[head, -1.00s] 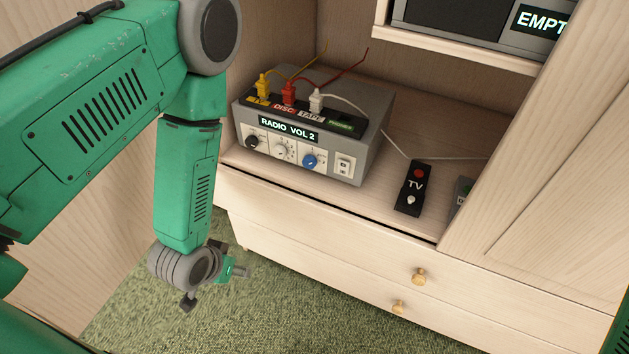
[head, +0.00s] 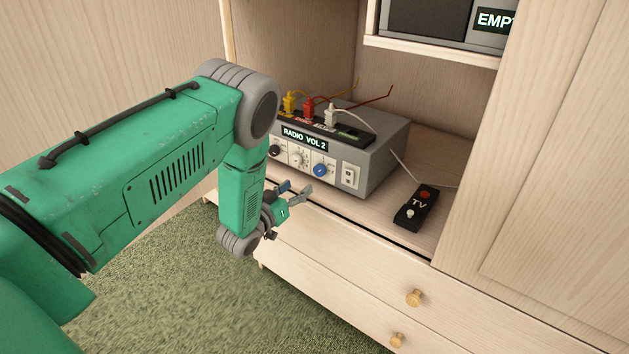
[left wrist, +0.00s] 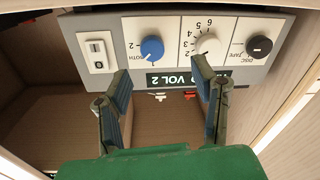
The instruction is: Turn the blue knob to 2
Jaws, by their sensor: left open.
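The blue knob (head: 320,170) is on the front panel of a grey radio box (head: 372,160) on the cabinet shelf. The box's display (head: 304,138) reads "RADIO VOL 2". In the left wrist view the panel is upside down, and the blue knob (left wrist: 152,48) has marks around it, including a 2; its pointer is too small to read surely. My left gripper (head: 296,191) is open and empty, in front of and below the panel. In the left wrist view its fingers (left wrist: 161,75) are spread, with the blue knob beyond and between them, apart from it. My right gripper is out of view.
A white knob (head: 298,159) and black knob (head: 275,151) sit left of the blue one; a white switch (head: 349,176) sits right. Yellow, red and white plugs stand on top. Drawers with wooden knobs (head: 415,298) are below.

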